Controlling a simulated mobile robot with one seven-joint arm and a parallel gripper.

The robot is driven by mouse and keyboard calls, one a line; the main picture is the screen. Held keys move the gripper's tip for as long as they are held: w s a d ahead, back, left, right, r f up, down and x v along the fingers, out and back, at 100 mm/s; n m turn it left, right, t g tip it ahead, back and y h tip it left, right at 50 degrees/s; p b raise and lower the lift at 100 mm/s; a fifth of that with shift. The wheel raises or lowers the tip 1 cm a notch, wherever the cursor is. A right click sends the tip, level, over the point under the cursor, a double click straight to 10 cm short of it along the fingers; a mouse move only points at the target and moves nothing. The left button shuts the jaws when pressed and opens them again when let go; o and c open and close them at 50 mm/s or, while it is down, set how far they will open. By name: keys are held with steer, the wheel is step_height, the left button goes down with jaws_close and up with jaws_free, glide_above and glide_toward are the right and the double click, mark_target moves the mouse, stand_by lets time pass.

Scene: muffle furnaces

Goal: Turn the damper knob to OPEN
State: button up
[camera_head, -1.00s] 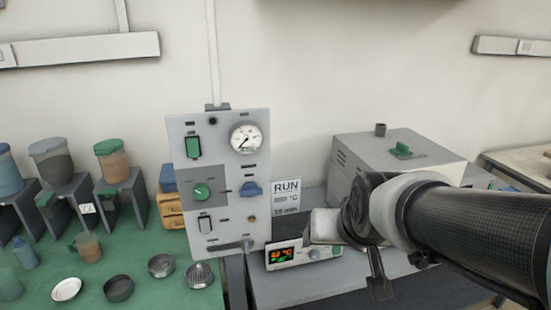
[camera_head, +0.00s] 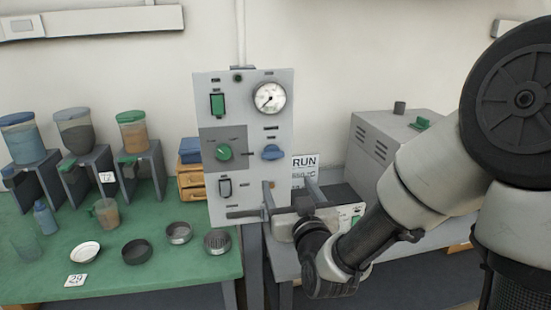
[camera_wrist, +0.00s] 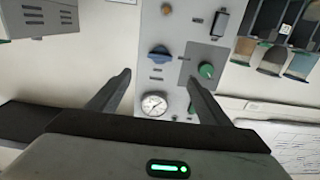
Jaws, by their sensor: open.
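A grey control panel (camera_head: 238,160) stands upright, with a round green knob (camera_head: 224,152) on a dark square and a blue knob (camera_head: 272,152) to its right. Both show in the wrist view, the green knob (camera_wrist: 206,70) and the blue knob (camera_wrist: 159,54). A green handle (camera_head: 422,123) sits on top of the furnace (camera_head: 380,145), beside a short flue. I cannot read which control is the damper. My gripper (camera_head: 292,194) is open and empty, in front of the panel's lower right. In the wrist view its fingers (camera_wrist: 159,77) point at the panel, apart from the knobs.
A gauge (camera_head: 270,97), switches and a horizontal bar handle are also on the panel. A green table (camera_head: 185,270) at the left holds dishes, a jug and hoppers. My arm hides part of the furnace and its display.

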mark_target(274, 156)
steer(key=x, duration=1.5)
steer(key=shift+w+a+f+p, duration=0.1)
steer(key=shift+w+a+p, duration=0.05)
steer(key=shift+w+p, duration=0.2)
steer(key=c, duration=1)
steer(key=shift+c, duration=0.2)
